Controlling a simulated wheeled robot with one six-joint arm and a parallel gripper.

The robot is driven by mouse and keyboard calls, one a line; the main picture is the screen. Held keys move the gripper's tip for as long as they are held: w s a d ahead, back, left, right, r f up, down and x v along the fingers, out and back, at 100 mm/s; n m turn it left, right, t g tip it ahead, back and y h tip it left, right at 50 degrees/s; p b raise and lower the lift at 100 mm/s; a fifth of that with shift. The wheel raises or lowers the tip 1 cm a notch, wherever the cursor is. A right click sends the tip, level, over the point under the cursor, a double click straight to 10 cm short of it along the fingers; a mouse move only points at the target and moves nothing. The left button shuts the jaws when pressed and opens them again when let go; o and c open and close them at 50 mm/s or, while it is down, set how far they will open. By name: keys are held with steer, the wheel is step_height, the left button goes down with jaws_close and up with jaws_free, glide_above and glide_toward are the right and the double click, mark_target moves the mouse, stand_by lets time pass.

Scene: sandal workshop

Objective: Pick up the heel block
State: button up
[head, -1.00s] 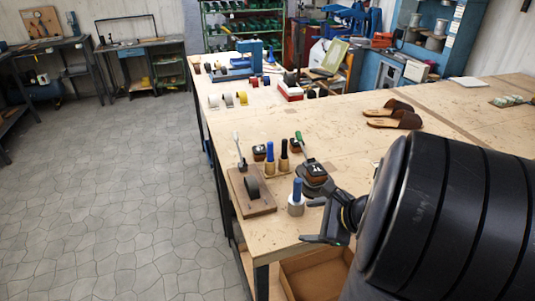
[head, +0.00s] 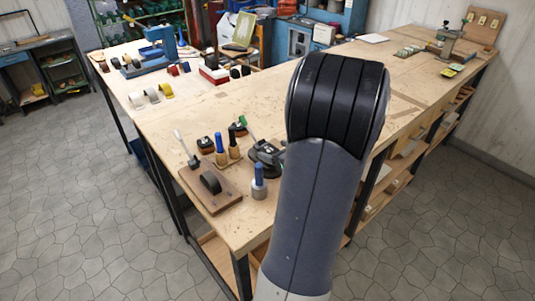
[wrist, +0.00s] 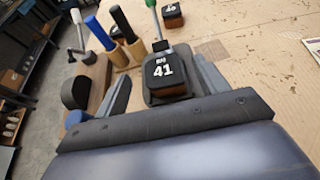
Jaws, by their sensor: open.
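A dark-topped block marked 41 (wrist: 168,75), with wooden sides, sits on a dark grey base in the wrist view. A similar block marked 40 (wrist: 172,17) stands farther back on the bench. A third small block (head: 206,145) stands beside upright handled tools in the head view. I cannot tell by name alone which is the heel block. My gripper (wrist: 161,72) is open in the wrist view, its grey fingers left and right of block 41; contact is not visible. In the head view my arm hides most of the gripper.
A wooden board (head: 225,199) with a black rounded piece and a lever lies at the bench's left edge. Tape rolls (head: 152,95) lie farther back. Bare bench (head: 180,125) lies between.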

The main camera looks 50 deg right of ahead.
mark_target(268, 148)
steer(key=shift+p+x, duration=0.7)
steer(key=shift+x, duration=2.2)
steer(key=shift+s+f, duration=0.1)
steer(key=shift+f, duration=0.1)
steer(key=shift+c, duration=0.6)
steer(key=c, duration=0.9)
steer(key=shift+c, duration=0.3)
